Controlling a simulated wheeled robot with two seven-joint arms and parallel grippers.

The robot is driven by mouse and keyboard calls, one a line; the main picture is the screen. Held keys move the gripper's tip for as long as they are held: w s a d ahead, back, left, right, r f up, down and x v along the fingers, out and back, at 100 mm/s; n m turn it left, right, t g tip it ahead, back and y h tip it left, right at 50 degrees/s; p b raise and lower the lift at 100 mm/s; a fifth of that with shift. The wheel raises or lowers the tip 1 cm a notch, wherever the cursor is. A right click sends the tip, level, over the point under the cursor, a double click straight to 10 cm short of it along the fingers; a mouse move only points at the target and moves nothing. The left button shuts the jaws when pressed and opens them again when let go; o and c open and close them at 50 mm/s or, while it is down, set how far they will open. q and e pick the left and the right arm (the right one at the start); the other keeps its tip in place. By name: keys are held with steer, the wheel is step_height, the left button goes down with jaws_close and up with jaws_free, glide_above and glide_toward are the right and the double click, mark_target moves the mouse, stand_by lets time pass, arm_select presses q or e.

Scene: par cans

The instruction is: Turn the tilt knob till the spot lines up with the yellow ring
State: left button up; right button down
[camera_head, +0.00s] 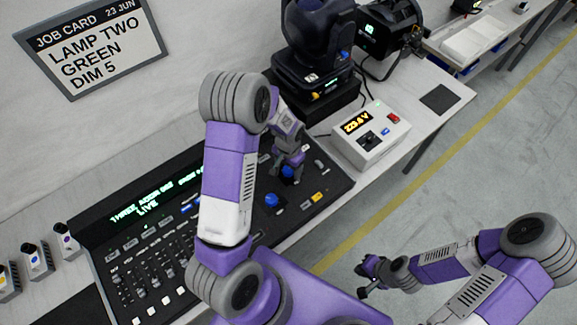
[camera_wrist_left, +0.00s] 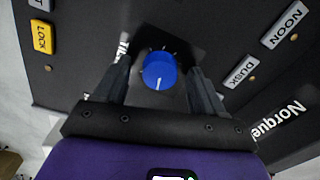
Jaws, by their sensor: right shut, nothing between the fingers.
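A blue knob (camera_head: 288,171) with a white pointer line is on the black lighting console (camera_head: 330,176). In the left wrist view the knob (camera_wrist_left: 158,70) lies between my left fingers, with a gap on each side; its label is mostly hidden. My left gripper (camera_head: 290,176) is open, pointing down at this knob. A second blue knob (camera_head: 271,200) is nearer on the console. I cannot tell from the labels which is the tilt knob. My right gripper (camera_head: 368,277) is shut and empty, off the bench over the floor. No light spot or yellow ring is seen.
A yellow LOCK button (camera_head: 318,197) is beside the knobs. A white meter box (camera_head: 370,135) reading volts stands right of the console. A moving-head lamp (camera_head: 315,50) stands behind. My left arm hides part of the console. The floor at right is clear.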

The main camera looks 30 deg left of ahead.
mark_target(289, 169)
arm_select(q)
steer(key=shift+r+p, duration=0.45)
steer(key=shift+r, duration=3.35)
steer(key=shift+r, duration=0.1)
